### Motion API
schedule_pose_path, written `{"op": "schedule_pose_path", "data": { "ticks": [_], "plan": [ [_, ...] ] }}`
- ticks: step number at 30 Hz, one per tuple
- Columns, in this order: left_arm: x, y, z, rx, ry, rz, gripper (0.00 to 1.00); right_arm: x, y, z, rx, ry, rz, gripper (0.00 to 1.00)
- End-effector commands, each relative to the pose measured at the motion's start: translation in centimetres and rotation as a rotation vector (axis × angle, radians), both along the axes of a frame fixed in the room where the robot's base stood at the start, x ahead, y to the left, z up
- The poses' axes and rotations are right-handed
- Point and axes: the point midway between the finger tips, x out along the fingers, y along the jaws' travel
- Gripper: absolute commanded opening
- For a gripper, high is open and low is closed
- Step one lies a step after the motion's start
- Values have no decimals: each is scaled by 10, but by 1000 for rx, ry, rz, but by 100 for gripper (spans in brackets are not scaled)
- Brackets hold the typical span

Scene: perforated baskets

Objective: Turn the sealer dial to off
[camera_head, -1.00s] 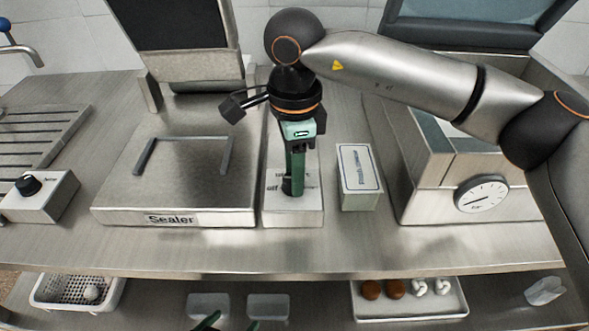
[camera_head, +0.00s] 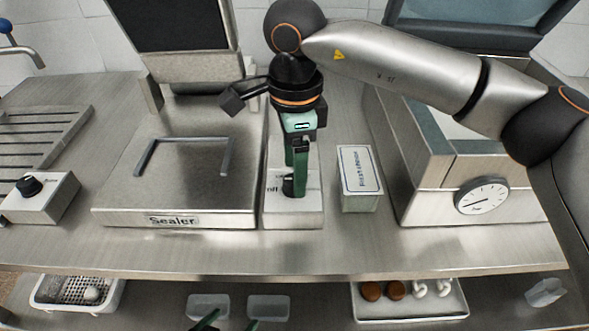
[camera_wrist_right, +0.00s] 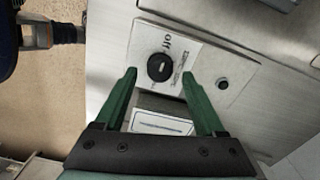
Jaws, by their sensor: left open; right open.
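The sealer dial (camera_wrist_right: 160,67) is a round black knob on a white plate with "off" printed beside it, seen in the right wrist view. In the head view the dial (camera_head: 288,187) is partly hidden behind my right gripper. My right gripper (camera_wrist_right: 160,75) is open, with its green fingertips on either side of the dial. I cannot tell whether they touch it. The sealer (camera_head: 172,200) is a steel box with a raised lid, left of the dial box (camera_head: 293,214). My left gripper (camera_head: 230,324) is open, its green tips just showing at the bottom edge of the head view.
A white labelled box (camera_head: 360,180) stands right of the dial box, and a scale (camera_head: 482,196) with a round gauge stands further right. Another dial box (camera_head: 42,197) is at the far left. A lower shelf holds a perforated basket (camera_head: 62,305) and a tray (camera_head: 455,308).

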Motion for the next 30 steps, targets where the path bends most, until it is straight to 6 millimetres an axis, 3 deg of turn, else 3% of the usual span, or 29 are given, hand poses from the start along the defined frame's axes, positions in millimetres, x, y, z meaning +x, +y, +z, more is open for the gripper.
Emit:
{"op": "schedule_pose_path", "data": {
  "ticks": [9, 15, 30],
  "plan": [
    [0, -1, 6, -1, 0, -1, 100, 0, 1, 72, 2, -4, 1, 72],
    [0, 0, 9, -2, -6, 1, 100, 0, 1, 102, 2, -2, 2, 72],
    [-8, 3, 1, 4, 17, 6, 100, 0, 0, 111, 1, -1, 2, 72]
  ]
}}
